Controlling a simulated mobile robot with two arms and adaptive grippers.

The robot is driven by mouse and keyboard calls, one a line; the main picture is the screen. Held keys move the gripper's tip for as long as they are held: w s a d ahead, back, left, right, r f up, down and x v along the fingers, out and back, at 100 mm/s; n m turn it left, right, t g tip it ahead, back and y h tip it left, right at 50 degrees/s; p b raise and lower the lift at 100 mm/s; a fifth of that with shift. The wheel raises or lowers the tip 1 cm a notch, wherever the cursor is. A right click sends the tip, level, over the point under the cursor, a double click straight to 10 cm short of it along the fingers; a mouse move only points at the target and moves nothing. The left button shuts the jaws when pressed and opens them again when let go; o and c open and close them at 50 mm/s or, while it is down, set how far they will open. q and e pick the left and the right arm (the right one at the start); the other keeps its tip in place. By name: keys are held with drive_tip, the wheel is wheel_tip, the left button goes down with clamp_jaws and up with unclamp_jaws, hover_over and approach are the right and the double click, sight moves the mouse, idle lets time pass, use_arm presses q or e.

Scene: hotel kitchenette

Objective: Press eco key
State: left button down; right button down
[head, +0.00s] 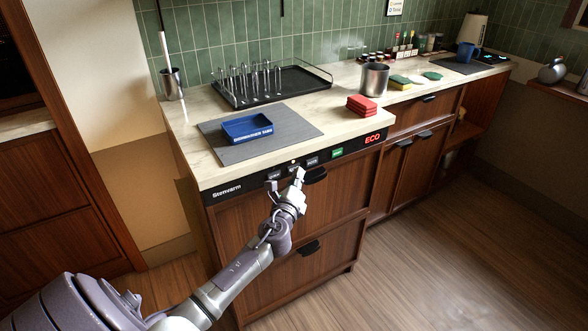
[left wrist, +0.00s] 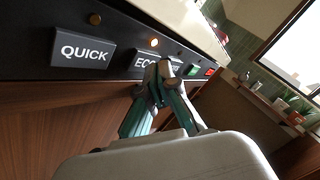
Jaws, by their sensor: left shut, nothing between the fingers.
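The eco key (left wrist: 145,61) is a dark key lettered "ECO" on the black control panel (head: 228,188) of the "Stenvarm" appliance. In the left wrist view my left gripper (left wrist: 165,70) is shut and empty, its fingertips in front of the key's right part and hiding its last letters. I cannot tell whether they touch it. In the head view the left gripper (head: 299,174) covers most of this key. A red "ECO" display (head: 373,139) is lit at the panel's right. My right gripper is not in view.
The quick key (left wrist: 82,53) is left of the eco key. A pots key (head: 312,161) and a green key (head: 337,153) are to the right. A handle (head: 315,176) juts out below the panel. A blue tray (head: 247,130) stands on the counter above.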

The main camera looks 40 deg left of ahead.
use_arm(q)
drive_tip(key=shift+s+d, duration=0.2)
drive_tip(key=shift+d, duration=0.2)
drive_tip(key=d, duration=0.1)
drive_tip(key=s+d, duration=0.1)
drive_tip(key=d, duration=0.1)
drive_tip(key=s+d, duration=0.1)
drive_tip(key=shift+d+p, duration=0.3)
drive_tip(key=shift+w+f, duration=0.1)
idle(0.7)
